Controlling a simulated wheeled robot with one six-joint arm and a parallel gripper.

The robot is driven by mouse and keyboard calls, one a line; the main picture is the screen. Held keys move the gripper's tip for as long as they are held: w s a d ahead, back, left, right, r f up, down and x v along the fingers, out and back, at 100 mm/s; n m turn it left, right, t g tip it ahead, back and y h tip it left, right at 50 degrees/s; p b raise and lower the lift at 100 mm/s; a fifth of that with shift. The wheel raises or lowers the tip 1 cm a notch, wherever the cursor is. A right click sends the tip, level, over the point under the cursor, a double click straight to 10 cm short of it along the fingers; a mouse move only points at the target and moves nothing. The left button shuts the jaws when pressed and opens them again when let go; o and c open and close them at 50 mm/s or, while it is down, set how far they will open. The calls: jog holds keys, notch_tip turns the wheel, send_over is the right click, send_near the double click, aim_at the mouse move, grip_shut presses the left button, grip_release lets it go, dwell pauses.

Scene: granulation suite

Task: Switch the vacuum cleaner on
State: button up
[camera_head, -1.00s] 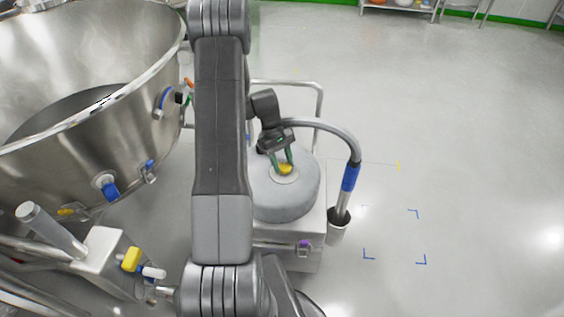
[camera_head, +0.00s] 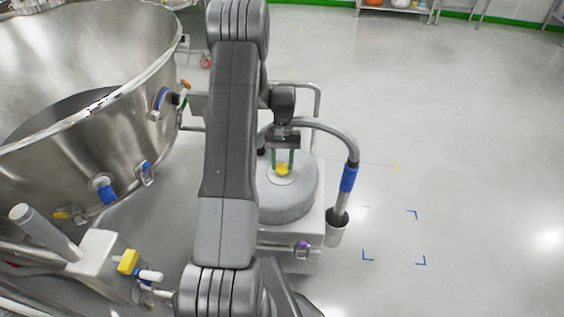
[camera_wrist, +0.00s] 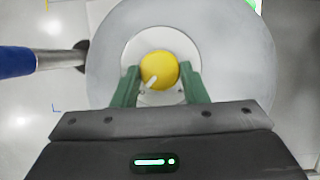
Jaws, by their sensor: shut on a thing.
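The vacuum cleaner (camera_head: 290,205) has a round grey top on a pale wheeled base, with a hose curving to its right. A yellow round knob (camera_head: 283,170) sits in the middle of a white disc on its top. In the wrist view the knob (camera_wrist: 159,69) carries a white mark pointing to the lower left. My gripper (camera_head: 283,164) is over the top with its green fingers on either side of the knob, shut on it. The fingers (camera_wrist: 157,84) also show in the wrist view. My arm hides the left part of the vacuum cleaner.
A large steel bowl (camera_head: 130,110) with blue and yellow fittings stands at the left. The hose's blue-gripped wand (camera_head: 348,178) stands in a grey holder (camera_head: 337,232) at the right. Blue corner marks (camera_head: 422,260) outline clear floor farther right.

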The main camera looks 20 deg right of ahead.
dwell(0.4)
jog(key=o, duration=1)
jog(key=shift+c, duration=0.2)
jog(key=v, duration=1.4)
jog(key=shift+s+f, duration=0.1)
jog(key=shift+s, duration=0.05)
jog(key=x, duration=1.3)
jog(key=shift+a+f, duration=0.1)
jog(key=shift+f, duration=0.25)
